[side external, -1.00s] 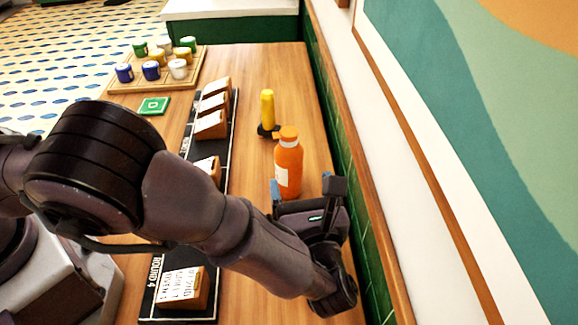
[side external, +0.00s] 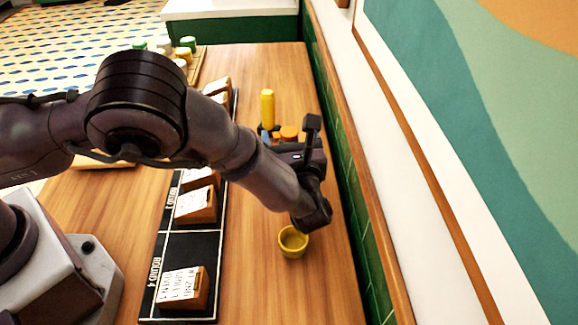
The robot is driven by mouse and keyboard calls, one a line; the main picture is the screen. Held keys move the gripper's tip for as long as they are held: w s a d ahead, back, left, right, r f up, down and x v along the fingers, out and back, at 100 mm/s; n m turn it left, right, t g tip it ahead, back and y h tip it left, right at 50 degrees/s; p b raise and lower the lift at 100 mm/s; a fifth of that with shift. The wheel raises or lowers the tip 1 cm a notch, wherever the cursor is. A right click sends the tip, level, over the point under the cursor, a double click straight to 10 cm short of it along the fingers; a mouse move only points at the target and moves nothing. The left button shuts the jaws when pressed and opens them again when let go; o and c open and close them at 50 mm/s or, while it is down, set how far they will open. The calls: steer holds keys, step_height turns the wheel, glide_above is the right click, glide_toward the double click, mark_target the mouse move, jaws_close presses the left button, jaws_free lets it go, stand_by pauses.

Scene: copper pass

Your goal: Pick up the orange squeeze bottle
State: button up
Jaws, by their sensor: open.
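The orange squeeze bottle (side external: 289,132) stands upright on the wooden counter near the right wall. Only its cap and a little of its top show in the side external view; my gripper and arm hide the rest. My gripper (side external: 288,126) is open at the bottle, with one finger on its left and one on its right in the picture. I cannot tell whether either finger touches the bottle.
A yellow bottle (side external: 267,108) stands just behind the orange one. A small yellow bowl (side external: 293,241) sits in front, below my wrist. A black mat (side external: 190,245) with wooden card holders (side external: 182,288) runs along the counter. The green tiled wall (side external: 345,170) is close on the right.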

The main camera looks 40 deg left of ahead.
steer(key=c, duration=1.4)
steer(key=shift+f, duration=0.1)
steer(key=shift+s, duration=0.1)
